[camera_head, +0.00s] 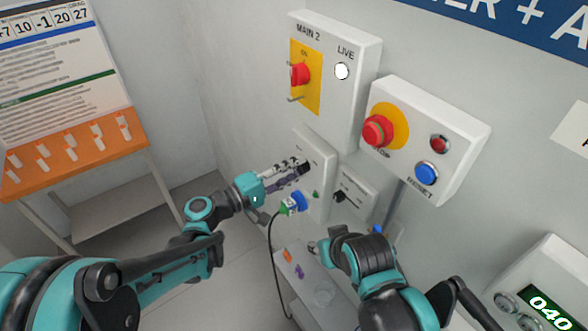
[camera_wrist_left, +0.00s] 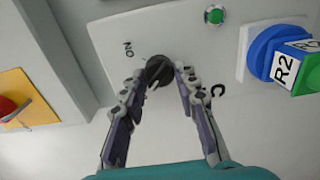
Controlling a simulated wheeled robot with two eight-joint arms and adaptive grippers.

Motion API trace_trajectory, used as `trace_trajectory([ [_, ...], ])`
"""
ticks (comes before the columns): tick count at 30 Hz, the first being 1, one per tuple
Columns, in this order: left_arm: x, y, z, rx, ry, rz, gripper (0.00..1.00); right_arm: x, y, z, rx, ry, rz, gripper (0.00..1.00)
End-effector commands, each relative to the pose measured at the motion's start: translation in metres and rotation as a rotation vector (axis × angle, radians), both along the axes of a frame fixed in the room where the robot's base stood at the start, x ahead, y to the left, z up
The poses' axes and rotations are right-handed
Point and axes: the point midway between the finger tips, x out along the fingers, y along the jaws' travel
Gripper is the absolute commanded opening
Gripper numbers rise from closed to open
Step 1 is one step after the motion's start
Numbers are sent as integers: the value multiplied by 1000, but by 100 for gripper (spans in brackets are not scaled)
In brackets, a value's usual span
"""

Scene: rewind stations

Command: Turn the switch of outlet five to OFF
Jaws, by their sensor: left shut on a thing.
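The outlet's switch is a small round black knob (camera_wrist_left: 159,69) on a white panel (camera_wrist_left: 115,28), with an "ON" mark beside it and a partly covered letter on the other side. My left gripper (camera_wrist_left: 160,80) has one finger on each side of the knob and is shut on it. In the head view my left gripper (camera_head: 303,171) reaches the white outlet box (camera_head: 318,150), and its fingers largely hide the knob. The outlet's number is not readable. My right gripper (camera_head: 318,246) is low beside the wall, small and partly hidden by its wrist.
A green lamp (camera_wrist_left: 214,16) and a blue plug (camera_wrist_left: 262,52) labelled R2 sit beside the switch. A black cable (camera_head: 273,255) hangs from the plug. Above are the MAIN 2 box (camera_head: 357,100) and the stop/reset box (camera_head: 460,150). Another outlet box (camera_head: 357,190) is right.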

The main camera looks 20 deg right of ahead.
Motion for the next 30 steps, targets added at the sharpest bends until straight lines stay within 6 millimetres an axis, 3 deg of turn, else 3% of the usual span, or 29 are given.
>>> trace_trajectory([
  [3, 0, 0, 0, 1, 0, 0, 1, 0, 0, 0, 0, 0, 0, 40],
  [4, 0, 0, 0, 1, 0, 0, 35, 0, 0, 0, 0, 0, 0, 40],
  [6, 0, 0, 0, 1, 0, 0, 51, 0, 0, 0, 0, 0, 0, 40],
  [17, -1, 4, 0, 0, -1, 2, 51, 0, 0, 0, 0, 0, 0, 40],
  [20, -4, 15, 0, 0, -1, 3, 51, 0, 0, 0, 0, 0, 0, 40],
  [30, -29, 83, 0, 0, 0, 5, 51, 0, 0, 0, 0, 0, 0, 40],
])
